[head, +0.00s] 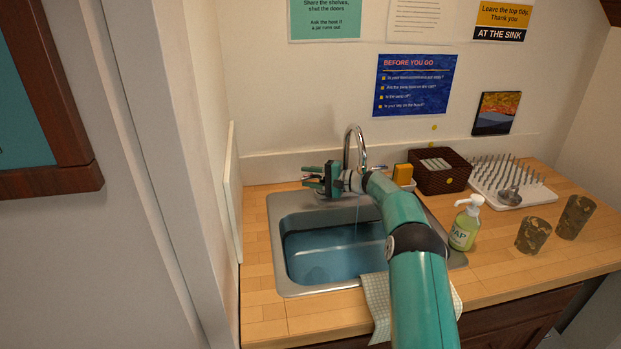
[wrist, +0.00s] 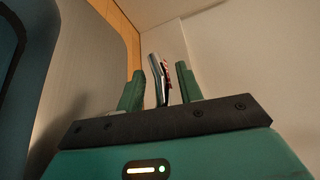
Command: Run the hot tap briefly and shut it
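The curved chrome tap spout (head: 350,138) stands behind the steel sink (head: 279,250). The basin looks blue inside; a faint thin line below the spout may be water, but I cannot tell. My gripper (head: 308,177) is left of the spout, over the sink's back left edge. In the wrist view, my gripper (wrist: 161,73) is open, with a slim metal lever (wrist: 155,75) bearing red marking between its two green fingers. Gaps show on both sides of the lever. In the head view, my gripper largely hides the tap handle.
A cloth (head: 377,297) hangs over the front.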

